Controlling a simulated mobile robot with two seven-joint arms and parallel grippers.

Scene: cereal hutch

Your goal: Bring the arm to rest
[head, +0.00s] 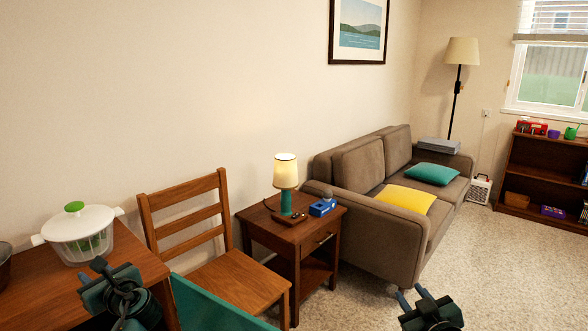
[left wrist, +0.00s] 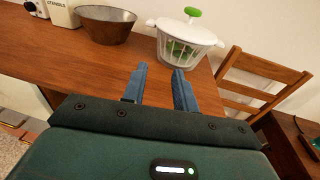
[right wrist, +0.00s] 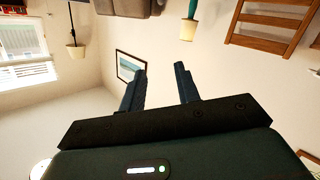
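My left gripper (head: 92,270) is at the lower left of the head view, over the edge of the wooden table. In the left wrist view my left gripper (left wrist: 158,84) has its two blue fingers apart with nothing between them. My right gripper (head: 411,296) is at the bottom of the head view, low in front of the sofa and over the carpet. In the right wrist view my right gripper (right wrist: 160,82) has its two fingers apart and empty, with only wall behind them.
A white salad spinner (head: 82,235) and a dark bowl (left wrist: 105,24) stand on the table (left wrist: 60,50) near my left gripper. A wooden chair (head: 235,275), a side table with a lamp (head: 286,190) and a brown sofa (head: 385,250) line the wall. Carpet at right is clear.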

